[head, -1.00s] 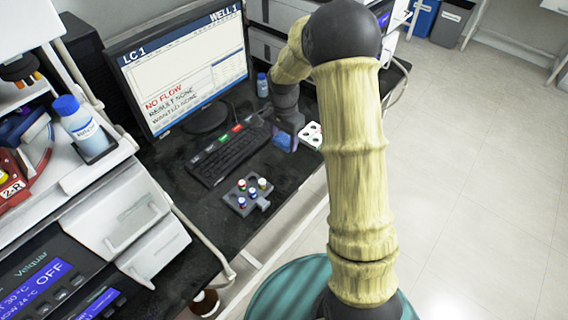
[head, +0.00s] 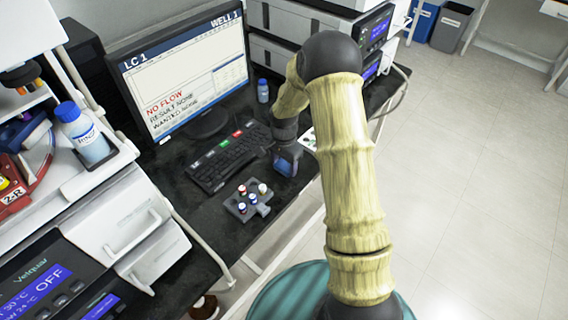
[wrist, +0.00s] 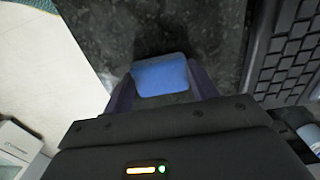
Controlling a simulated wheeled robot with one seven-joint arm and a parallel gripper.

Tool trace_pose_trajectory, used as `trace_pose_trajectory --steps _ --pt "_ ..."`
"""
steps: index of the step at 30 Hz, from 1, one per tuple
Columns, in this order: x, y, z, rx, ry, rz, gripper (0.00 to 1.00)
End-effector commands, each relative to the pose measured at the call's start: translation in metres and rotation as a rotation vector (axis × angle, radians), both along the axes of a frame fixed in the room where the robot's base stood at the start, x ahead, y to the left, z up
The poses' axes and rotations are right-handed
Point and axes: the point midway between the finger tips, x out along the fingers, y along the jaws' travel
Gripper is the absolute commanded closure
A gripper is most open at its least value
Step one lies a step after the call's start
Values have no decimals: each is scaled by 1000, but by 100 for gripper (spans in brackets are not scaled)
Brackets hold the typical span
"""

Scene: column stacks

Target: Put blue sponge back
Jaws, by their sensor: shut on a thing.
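The blue sponge (wrist: 160,75) is held between the two dark fingers of my gripper in the wrist view, above a dark speckled bench top. My gripper (head: 285,163) is shut on it. In the head view the gripper hangs over the black bench, right of the keyboard and behind the vial rack. Only a small bluish patch shows at its end there. I cannot tell whether the sponge touches the bench.
A black keyboard (head: 228,158) lies left of the gripper. A grey rack (head: 236,207) with several capped vials stands in front. A monitor (head: 185,70) stands behind. A white card (head: 309,140) lies partly behind my arm. The bench's front edge is close on the right.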

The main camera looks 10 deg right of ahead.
Motion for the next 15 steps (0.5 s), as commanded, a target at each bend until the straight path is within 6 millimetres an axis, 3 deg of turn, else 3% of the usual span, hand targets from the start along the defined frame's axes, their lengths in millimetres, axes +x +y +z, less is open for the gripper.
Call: trace_pose_trajectory --steps 12,13,15 --pt "0 2 -6 0 -1 2 60" --pt "0 2 -5 0 -1 2 36" --pt "0 2 -5 0 -1 2 22"
